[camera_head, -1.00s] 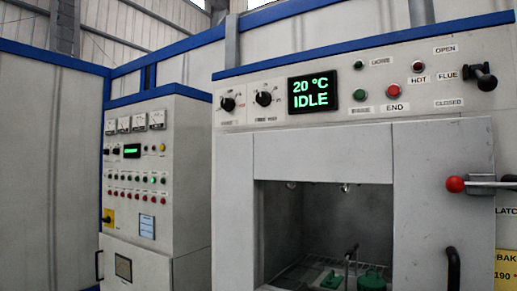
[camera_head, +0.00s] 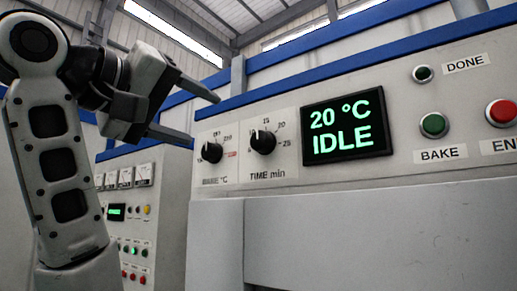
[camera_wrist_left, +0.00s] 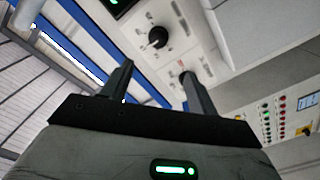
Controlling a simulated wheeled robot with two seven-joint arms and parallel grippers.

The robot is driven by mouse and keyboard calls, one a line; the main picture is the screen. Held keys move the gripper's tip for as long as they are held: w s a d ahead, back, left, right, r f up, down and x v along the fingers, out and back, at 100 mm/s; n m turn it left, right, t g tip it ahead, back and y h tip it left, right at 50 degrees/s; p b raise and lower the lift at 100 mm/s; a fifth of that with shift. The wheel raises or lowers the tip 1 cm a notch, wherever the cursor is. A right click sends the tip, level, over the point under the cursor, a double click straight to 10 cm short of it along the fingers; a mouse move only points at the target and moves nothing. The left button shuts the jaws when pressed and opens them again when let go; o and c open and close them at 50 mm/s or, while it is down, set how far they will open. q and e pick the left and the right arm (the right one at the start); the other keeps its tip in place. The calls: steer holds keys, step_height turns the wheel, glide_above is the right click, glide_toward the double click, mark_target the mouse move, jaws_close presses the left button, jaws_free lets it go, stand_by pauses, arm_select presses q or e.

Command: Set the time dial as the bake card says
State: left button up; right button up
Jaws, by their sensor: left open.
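The time dial (camera_head: 262,142) is a black knob above the label "TIME min", on the oven panel left of the display. Its scale marks are small; its white pointer mark seems to point up and slightly left, but I cannot read the setting. My left gripper (camera_head: 205,120) is open and empty, left of the dials and apart from them. In the left wrist view, the time dial (camera_wrist_left: 157,37) shows beyond the gap between the fingers (camera_wrist_left: 157,72). The bake card is out of view. My right gripper is not in view.
The temperature dial (camera_head: 212,152) sits just left of the time dial, nearest my left fingers. The display (camera_head: 347,125) reads 20 °C IDLE. The green BAKE button (camera_head: 433,125) and red END button (camera_head: 501,112) are at right. A control cabinet (camera_head: 130,215) stands behind at left.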

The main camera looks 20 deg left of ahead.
mark_target(257, 139)
arm_select(q)
steer(key=p+x, duration=0.5)
steer(key=x, duration=0.8)
steer(key=shift+w+d+r, duration=0.2)
steer(key=shift+w+d, duration=0.05)
steer(key=shift+w, duration=0.1)
steer(key=shift+w+d+f, duration=0.1)
steer(key=shift+w+d, duration=0.15)
steer(key=shift+w, duration=0.45)
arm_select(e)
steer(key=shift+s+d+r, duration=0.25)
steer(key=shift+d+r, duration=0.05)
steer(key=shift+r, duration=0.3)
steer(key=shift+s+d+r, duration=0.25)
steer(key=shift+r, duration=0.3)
arm_select(q)
steer(key=shift+c, duration=0.3)
steer(key=c, duration=0.8)
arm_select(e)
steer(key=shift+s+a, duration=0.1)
